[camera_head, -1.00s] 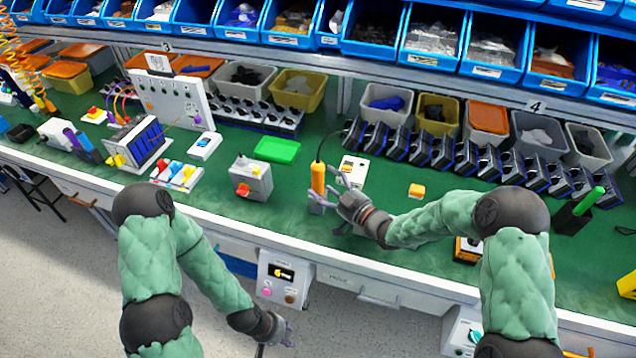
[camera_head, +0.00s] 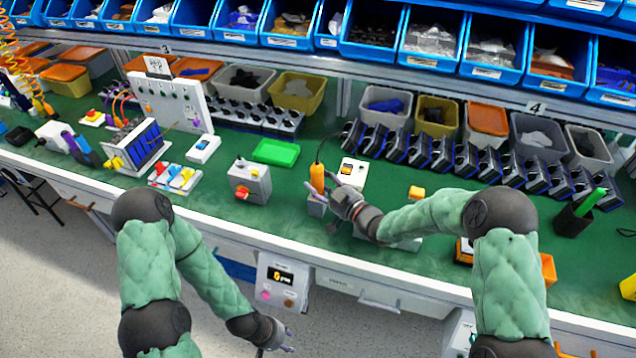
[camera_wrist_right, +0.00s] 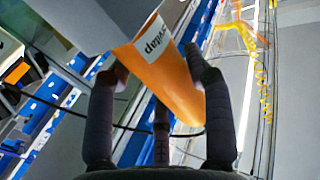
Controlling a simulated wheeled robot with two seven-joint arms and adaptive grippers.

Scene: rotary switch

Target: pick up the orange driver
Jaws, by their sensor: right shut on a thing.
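The orange driver (camera_head: 317,179) stands upright over the green bench, with a dark cable running up from its top. My right gripper (camera_head: 323,198) is at its lower part, in front of the white box. In the right wrist view, the driver's orange body (camera_wrist_right: 178,88) with a white label lies between the dark fingers (camera_wrist_right: 160,100), and the gripper is shut on it. I cannot tell whether the driver's lower end touches the bench. My left gripper (camera_head: 284,338) hangs low in front of the bench, away from the driver; its fingers are too small to read.
A white box (camera_head: 352,173) with a small display stands just right of the driver. A grey box with a red knob (camera_head: 243,192) and a green tray (camera_head: 275,151) are to the left. A row of dark devices (camera_head: 440,155) lines the back. Blue bins hang above.

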